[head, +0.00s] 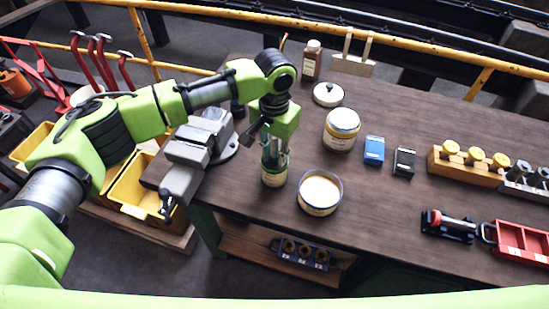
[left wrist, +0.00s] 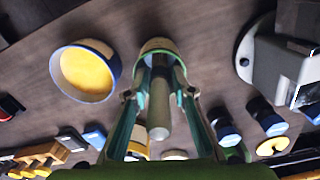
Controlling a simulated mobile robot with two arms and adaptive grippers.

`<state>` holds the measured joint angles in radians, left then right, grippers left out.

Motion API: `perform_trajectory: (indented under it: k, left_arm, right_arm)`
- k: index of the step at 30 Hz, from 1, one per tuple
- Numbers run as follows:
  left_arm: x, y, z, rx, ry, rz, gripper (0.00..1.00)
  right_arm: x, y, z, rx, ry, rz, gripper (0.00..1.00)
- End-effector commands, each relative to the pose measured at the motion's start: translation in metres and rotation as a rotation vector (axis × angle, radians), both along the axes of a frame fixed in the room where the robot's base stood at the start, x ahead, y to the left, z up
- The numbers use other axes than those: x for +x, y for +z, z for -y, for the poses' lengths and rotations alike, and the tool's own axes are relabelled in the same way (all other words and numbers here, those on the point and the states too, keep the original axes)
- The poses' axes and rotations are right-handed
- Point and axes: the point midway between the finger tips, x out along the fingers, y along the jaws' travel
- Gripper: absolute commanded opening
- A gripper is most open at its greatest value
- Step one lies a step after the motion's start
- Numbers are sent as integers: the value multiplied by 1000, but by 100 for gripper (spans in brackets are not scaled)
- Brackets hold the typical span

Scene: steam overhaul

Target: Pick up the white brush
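A small jar (head: 273,177) with a pale label and green band stands near the table's front edge, right of the vise. In the left wrist view, a pale grey handle (left wrist: 158,118) sticks up from the jar (left wrist: 158,45); it looks like the white brush, its bristle end hidden. My left gripper (head: 274,153) points down over the jar. In the left wrist view, its fingers (left wrist: 160,96) stand on either side of the handle, with gaps showing, so it is open. In the head view the fingers mostly hide the handle. My right gripper is not in view.
An open tin (head: 320,192) stands close right of the jar. The grey vise (head: 195,150) is close on the left. A larger tin (head: 341,130), a blue box (head: 374,150) and a dark box (head: 404,162) stand farther right. The table's right middle has bare room.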

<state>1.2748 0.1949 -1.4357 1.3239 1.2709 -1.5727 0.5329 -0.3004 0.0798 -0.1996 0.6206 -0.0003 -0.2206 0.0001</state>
Motion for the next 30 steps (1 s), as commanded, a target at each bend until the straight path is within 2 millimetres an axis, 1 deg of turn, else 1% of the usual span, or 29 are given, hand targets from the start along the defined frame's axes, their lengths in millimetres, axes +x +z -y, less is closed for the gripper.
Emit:
perform_trajectory:
  k: [4,5,6,7,8,17,19,23,30]
  left_arm:
    - [0,0,0,-1,-1,1,23]
    - [0,0,0,-1,-1,1,21]
    - [0,0,0,-1,-1,1,10]
    - [0,0,0,-1,-1,1,3]
    - [0,0,0,-1,-1,1,0]
    - [0,1,1,-1,0,1,0]
    - [1,3,1,-2,0,2,0]
    - [1,19,1,-4,-1,4,0]
    - [2,68,1,-3,-1,5,0]
  right_arm:
    - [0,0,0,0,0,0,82]
    - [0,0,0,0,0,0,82]
    - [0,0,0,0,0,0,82]
    - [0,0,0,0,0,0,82]
    - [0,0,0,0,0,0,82]
    - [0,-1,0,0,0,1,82]
    - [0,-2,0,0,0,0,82]
    - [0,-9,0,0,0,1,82]
    - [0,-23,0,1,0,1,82]
